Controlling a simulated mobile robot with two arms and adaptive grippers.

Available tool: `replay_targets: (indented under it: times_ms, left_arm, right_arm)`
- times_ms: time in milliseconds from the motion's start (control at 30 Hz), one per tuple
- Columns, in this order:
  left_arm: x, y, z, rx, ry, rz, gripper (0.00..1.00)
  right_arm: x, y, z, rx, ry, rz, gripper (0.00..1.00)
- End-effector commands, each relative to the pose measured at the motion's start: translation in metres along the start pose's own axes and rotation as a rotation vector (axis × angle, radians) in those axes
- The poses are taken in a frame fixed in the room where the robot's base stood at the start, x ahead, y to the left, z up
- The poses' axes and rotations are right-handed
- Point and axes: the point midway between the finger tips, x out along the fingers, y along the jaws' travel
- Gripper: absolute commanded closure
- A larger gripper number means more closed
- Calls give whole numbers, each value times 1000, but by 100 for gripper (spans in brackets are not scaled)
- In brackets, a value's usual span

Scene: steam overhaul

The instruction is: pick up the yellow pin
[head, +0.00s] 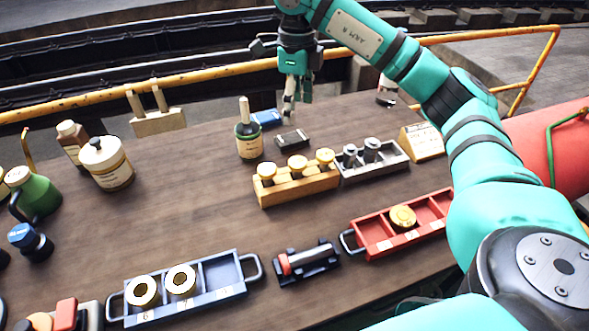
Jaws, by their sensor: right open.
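I cannot single out one yellow pin. Three yellow-capped pieces (298,163) stand in a row in a wooden rack (300,188) near the middle of the table. Another round yellow piece (402,217) lies in a red tray (374,236) at the right. My right gripper (289,106) hangs fingers down beyond the wooden rack, near a small black block, apart from the yellow pieces. It is open, with nothing seen in it. My left gripper is out of view.
A dark bottle (249,142) stands left of my right gripper. A grey rack (374,166) adjoins the wooden one. A blue tray (218,296) with two rings is at the front. A yellow rail (220,70) runs behind the table.

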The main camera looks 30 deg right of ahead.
Motion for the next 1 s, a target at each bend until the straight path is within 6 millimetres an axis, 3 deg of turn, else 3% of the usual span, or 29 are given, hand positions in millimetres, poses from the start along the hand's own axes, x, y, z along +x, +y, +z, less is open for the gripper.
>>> replay_targets:
  times_ms: [167,533,767,1000]
  left_arm:
    - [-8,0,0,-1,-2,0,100]
    - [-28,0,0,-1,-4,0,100]
    - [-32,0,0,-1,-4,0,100]
    - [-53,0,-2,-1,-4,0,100]
  right_arm:
    - [24,-1,-4,2,16,-2,30]
    - [100,0,-4,2,11,-1,30]
    - [120,0,-3,2,7,-3,30]
    - [147,9,-11,0,11,0,30]
